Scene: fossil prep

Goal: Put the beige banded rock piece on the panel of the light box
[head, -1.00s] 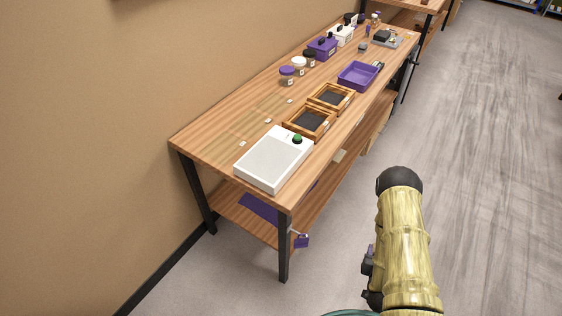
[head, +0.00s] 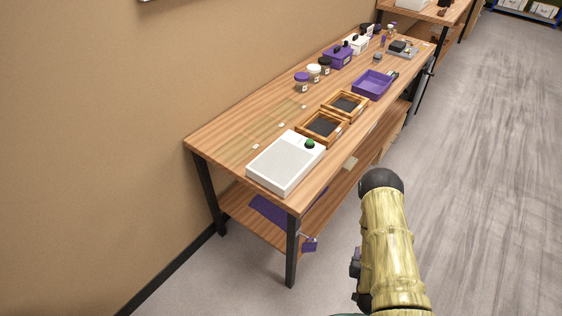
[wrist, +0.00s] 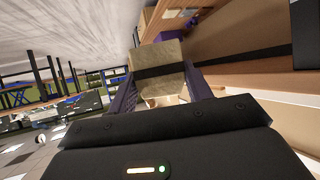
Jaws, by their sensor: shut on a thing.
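The beige banded rock piece (wrist: 158,60) shows in the wrist view, a beige block with a dark band across it. My gripper (wrist: 163,88) is shut on it, with a purple finger at each side. The light box (head: 268,176) is a white box with a pale panel (head: 287,161) and a green knob. It lies on the near end of the wooden bench, and its panel is bare.
The wooden bench (head: 225,128) runs along the wall. Behind the light box are two wooden frames with dark insides (head: 322,127) (head: 345,105), a purple tray (head: 372,84) and several jars. Open floor lies to the bench's right.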

